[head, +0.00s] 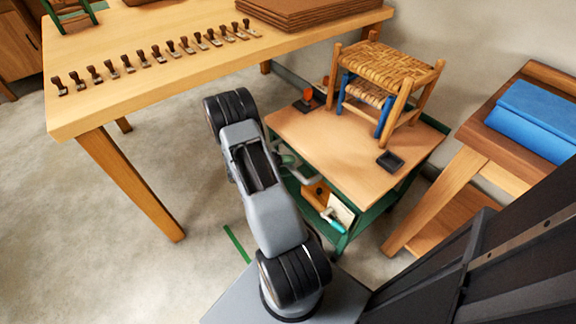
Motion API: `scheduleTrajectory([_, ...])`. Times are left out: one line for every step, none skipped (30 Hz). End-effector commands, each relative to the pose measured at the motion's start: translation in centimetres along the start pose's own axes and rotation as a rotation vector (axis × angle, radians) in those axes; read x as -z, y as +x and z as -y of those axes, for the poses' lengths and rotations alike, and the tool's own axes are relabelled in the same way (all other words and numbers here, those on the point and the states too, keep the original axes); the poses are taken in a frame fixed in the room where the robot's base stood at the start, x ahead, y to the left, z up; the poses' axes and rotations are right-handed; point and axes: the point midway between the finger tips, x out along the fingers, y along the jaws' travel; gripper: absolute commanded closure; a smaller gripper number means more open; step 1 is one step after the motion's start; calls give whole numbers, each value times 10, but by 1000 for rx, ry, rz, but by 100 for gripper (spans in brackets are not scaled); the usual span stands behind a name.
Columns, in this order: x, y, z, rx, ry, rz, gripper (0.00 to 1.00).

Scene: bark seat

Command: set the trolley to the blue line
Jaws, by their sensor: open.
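The trolley (335,150) has a light wooden top and a green frame, and stands right of the middle. A woven stool (390,70) with a blue-legged stool (366,95) beneath its seat is on its top. My gripper (302,174) is partly hidden behind my arm, at the trolley's near left side by a green bar. It looks open; I cannot tell whether it touches the bar. A short green line (237,244) is on the floor left of my base. I see no blue line on the visible floor.
A long wooden table (150,80) with a row of small stamp-like tools (150,57) is at the upper left. A side bench (480,140) with folded blue cloth (535,115) is close on the trolley's right. The wall is behind it. Open floor (60,200) lies left.

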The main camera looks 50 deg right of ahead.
Motion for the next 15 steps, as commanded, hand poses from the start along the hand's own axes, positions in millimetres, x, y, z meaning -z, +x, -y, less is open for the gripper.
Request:
scheduleTrajectory([0,0,0,0,0,0,52])
scheduleTrajectory([0,-1,0,0,0,0,52])
scheduleTrajectory([0,-2,0,0,0,1,52])
scheduleTrajectory([0,-4,1,0,0,2,52])
scheduleTrajectory([0,-7,1,1,0,2,52])
scheduleTrajectory([0,-11,1,1,0,3,52])
scheduleTrajectory([0,-15,1,1,0,3,52])
scheduleTrajectory([0,-20,2,1,0,4,52])
scheduleTrajectory([-1,-27,2,1,0,5,52])
scheduleTrajectory([0,-34,2,0,0,5,52])
scheduleTrajectory([-1,-40,2,0,0,6,52])
scheduleTrajectory([-1,-48,2,0,-1,5,52])
scheduleTrajectory([-1,-55,2,1,-1,5,52])
scheduleTrajectory([0,-62,2,0,0,5,52])
scheduleTrajectory([-1,-70,2,0,0,5,52])
